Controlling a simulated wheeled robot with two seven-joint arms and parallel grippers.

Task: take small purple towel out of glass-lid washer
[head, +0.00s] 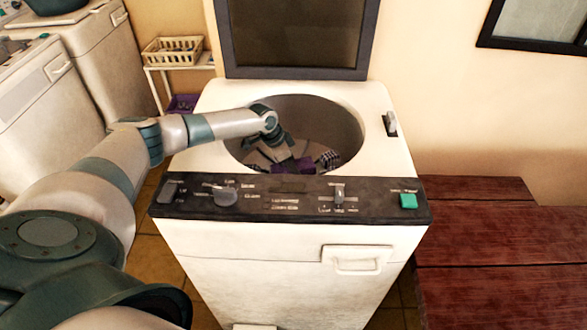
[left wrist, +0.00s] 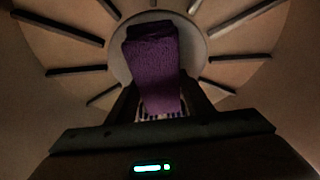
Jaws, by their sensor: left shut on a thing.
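The glass-lid washer (head: 290,225) stands in front of me with its dark glass lid (head: 296,32) raised and its round drum (head: 345,125) open. My left arm reaches in from the left, and my left gripper (head: 285,160) is down inside the drum. The small purple towel (head: 297,166) shows there, partly hidden by the gripper and the rim. In the left wrist view the purple towel (left wrist: 153,70) lies between the fingers of my left gripper (left wrist: 160,105), which is shut on it, over the drum floor. My right gripper is in neither view.
A control panel (head: 285,199) runs along the washer's front edge. A red-brown wooden bench (head: 500,240) stands at right. Other white machines (head: 60,90) and a shelf with a beige basket (head: 172,50) are at left.

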